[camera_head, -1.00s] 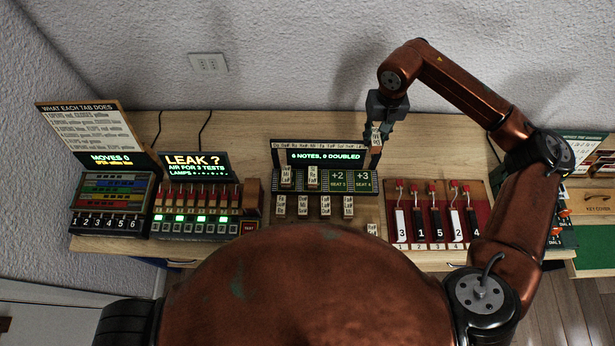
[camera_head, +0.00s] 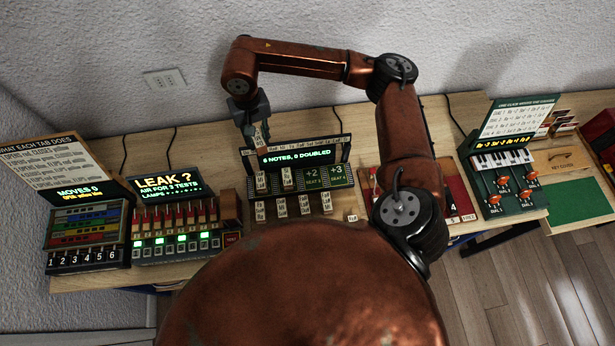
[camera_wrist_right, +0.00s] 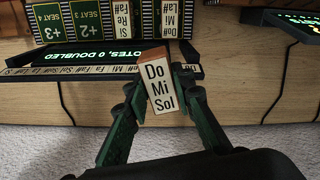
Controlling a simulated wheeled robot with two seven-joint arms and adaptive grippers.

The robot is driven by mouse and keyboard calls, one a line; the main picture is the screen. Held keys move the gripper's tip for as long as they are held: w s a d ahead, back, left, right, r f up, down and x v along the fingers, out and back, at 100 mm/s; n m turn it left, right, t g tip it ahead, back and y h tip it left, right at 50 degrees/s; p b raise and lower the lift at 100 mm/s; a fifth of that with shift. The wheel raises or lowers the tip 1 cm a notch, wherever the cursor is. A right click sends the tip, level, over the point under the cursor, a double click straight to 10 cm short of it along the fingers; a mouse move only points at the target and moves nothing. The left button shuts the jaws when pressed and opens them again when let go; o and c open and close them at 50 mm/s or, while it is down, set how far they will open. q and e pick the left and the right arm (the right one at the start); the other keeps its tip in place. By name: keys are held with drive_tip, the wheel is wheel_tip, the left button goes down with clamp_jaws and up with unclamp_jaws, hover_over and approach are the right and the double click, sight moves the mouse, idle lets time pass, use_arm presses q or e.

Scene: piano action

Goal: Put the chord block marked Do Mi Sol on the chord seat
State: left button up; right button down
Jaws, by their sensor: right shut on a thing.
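My right gripper (camera_head: 258,137) is shut on the chord block marked Do Mi Sol (camera_wrist_right: 163,88), whose label shows plainly in the right wrist view. The block has a brown top and a cream face and is slightly tilted between the fingers. In the head view the gripper is at the left end of the chord stand (camera_head: 335,152), whose screen reads 6 NOTES, 0 DOUBLED. Blocks stand in its two left places. The seats marked SEAT 3 (camera_head: 312,177) and SEAT 4 (camera_head: 337,174) show no block. My left gripper is not in view.
Several chord blocks (camera_head: 304,204) stand in a row before the stand, and a small pale block (camera_head: 352,217) sits to their right. The leak tester (camera_head: 170,188) is to the left. My right arm covers part of the red key board (camera_head: 460,205).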

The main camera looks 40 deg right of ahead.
drive_tip(key=s+a+f+m+p, duration=0.1)
drive_tip(key=s+m+p, duration=0.1)
drive_tip(key=s+m, duration=0.95)
drive_tip(key=s+f+m+p, duration=0.15)
drive_tip(key=s+m, duration=0.35)
drive_tip(key=m, duration=1.4)
drive_tip(key=m+p, duration=0.3)
drive_tip(key=m, duration=0.6)
hover_over(313, 178)
drive_tip(key=a, duration=0.1)
drive_tip(key=shift+n, duration=0.25)
drive_tip(key=f, duration=0.8)
drive_tip(key=shift+s, duration=0.4)
drive_tip(key=shift+w+d+f, duration=0.35)
drive_tip(key=shift+f, duration=0.3)
wheel_tip(313, 178, down, 3)
drive_tip(key=shift+d+f+p, duration=0.1)
drive_tip(key=shift+p, duration=0.6)
drive_tip(key=shift+f, duration=0.1)
